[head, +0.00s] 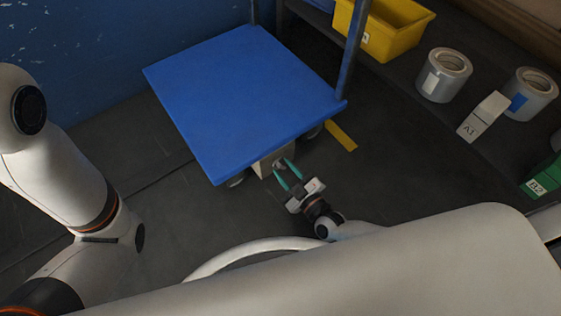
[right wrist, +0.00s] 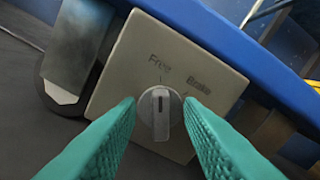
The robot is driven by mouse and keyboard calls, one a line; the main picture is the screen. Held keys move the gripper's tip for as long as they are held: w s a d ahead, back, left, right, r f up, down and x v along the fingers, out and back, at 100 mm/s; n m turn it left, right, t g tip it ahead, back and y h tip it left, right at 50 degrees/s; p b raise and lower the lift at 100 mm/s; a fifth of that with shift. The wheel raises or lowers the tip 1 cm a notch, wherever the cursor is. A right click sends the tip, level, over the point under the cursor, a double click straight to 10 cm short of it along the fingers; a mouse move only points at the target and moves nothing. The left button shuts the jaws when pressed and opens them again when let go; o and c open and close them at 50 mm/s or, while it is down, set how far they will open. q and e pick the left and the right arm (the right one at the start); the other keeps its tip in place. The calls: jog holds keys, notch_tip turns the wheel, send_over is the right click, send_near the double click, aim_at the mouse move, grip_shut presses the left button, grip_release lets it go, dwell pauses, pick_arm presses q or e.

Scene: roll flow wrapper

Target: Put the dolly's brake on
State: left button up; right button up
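The blue dolly (head: 245,95) stands on the dark floor in the head view. Its brake panel (head: 266,163) hangs under the near edge of the deck. In the right wrist view the grey panel (right wrist: 133,70) bears the words Free and Brake and a round grey knob (right wrist: 160,113). The knob's dark mark points up, toward the tick under Free. My right gripper (head: 286,171) is open, its two green fingers (right wrist: 163,125) on either side of the knob; I cannot tell whether they touch it. My left arm shows at the left, but its gripper is out of view.
A dolly wheel (right wrist: 75,65) is left of the panel. A yellow strip (head: 341,136) lies on the floor to the right. A shelf at the right holds a yellow bin (head: 383,27), two grey rolls (head: 443,76) and an A1 label block (head: 483,116). A blue wall stands at the back left.

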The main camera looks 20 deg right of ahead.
jog(key=shift+w+a, duration=0.1)
jog(key=shift+c, duration=0.4)
grip_shut()
